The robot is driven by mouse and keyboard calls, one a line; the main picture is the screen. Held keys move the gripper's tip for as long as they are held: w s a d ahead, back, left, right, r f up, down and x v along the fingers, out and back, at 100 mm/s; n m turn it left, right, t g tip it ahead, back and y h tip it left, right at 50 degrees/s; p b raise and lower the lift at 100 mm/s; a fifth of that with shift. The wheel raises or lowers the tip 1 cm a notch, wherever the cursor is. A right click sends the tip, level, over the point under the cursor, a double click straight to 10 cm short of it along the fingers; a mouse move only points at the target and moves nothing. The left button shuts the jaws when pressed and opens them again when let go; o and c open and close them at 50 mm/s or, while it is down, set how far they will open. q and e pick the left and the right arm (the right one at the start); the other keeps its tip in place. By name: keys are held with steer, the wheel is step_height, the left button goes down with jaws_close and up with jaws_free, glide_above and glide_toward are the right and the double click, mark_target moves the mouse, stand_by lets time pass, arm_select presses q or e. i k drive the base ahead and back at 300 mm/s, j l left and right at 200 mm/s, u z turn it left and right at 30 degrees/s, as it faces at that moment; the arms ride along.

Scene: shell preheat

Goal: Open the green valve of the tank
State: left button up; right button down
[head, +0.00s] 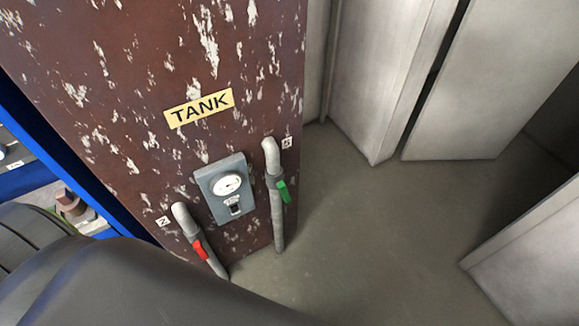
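The tank (150,75) is a tall, dark brown panel with chipped paint and a yellow TANK label (199,108). The green valve handle (283,191) sits on a grey pipe (277,220) at the tank's right edge and lies roughly along the pipe, slightly tilted. A red valve handle (200,250) sits on another grey pipe (184,217) at lower left. A grey gauge box (224,190) with a round white dial is between the pipes. Neither gripper is in view; a dark rounded shape fills the lower left foreground.
Grey floor (370,230) is open to the right of the tank. Pale metal cabinets or panels (385,70) stand behind it, and another pale panel (535,260) is at lower right. A blue shelf frame (60,150) is at the left.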

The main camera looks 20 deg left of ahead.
mark_target(281, 186)
steer(key=i+l+u, duration=0.1)
steer(key=u, duration=0.35)
steer(key=l+u, duration=0.2)
steer(key=u, duration=0.2)
steer(key=l+u, duration=0.2)
steer(key=u, duration=0.25)
steer(key=i, duration=0.05)
